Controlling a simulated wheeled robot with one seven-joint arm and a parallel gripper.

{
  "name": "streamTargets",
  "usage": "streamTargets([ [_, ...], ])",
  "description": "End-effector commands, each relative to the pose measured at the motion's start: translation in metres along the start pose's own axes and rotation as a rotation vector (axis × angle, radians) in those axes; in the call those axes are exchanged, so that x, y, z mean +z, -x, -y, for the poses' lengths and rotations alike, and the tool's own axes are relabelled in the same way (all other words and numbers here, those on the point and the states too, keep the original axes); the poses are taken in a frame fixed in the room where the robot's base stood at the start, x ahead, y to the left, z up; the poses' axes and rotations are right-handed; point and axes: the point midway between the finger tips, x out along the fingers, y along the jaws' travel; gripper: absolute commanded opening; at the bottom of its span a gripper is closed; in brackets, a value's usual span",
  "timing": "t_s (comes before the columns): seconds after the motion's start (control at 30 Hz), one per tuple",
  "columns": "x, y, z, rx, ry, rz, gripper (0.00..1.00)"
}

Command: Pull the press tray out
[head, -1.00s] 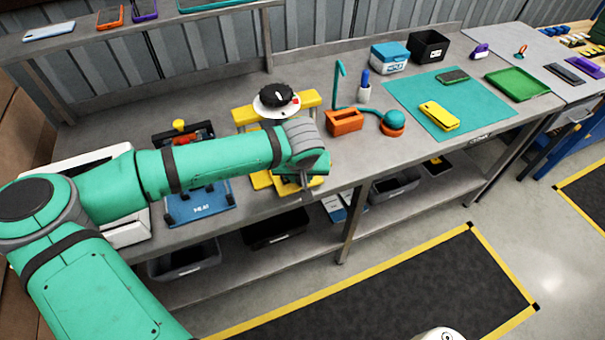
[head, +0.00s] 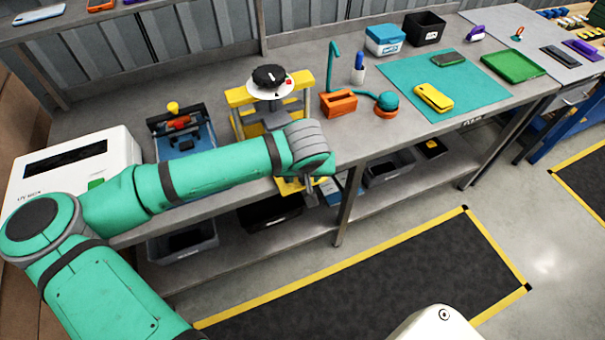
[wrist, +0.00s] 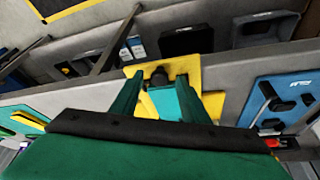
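The press (head: 238,97) stands on the bench, with a yellow frame and a black knob on a white disc. Its yellow tray (head: 290,187) reaches past the bench's front edge, partly hidden by my arm. In the wrist view the yellow tray (wrist: 212,80) carries a dark knob (wrist: 159,77). My gripper (wrist: 161,73) has its two green fingers apart, one on each side of this knob, with a visible gap on both sides. In the head view my gripper (head: 311,193) is over the tray's front; its fingers are hard to make out there.
A blue fixture (head: 186,140) stands left of the press, and a white machine (head: 110,150) farther left. An orange block (head: 339,104) and a teal mat (head: 470,90) lie to the right. Dark bins (head: 182,243) sit on the shelf below. The floor in front is clear.

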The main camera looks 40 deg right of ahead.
Motion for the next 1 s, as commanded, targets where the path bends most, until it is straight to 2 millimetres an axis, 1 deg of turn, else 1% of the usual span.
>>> streamTargets([
  [0.17, 0.0, 0.001, 0.0, 0.0, 0.0, -0.001, 0.41],
  [0.27, 0.0, 0.005, 0.001, 0.0, 0.001, -0.001, 0.41],
  [0.37, -0.001, 0.017, 0.001, 0.001, 0.002, -0.002, 0.41],
  [0.7, 0.0, 0.079, 0.0, 0.0, 0.0, -0.002, 0.41],
  [0.83, 0.0, 0.096, 0.0, 0.001, 0.0, -0.001, 0.41],
  [1.0, 0.0, 0.107, 0.0, 0.0, 0.0, 0.0, 0.41],
])
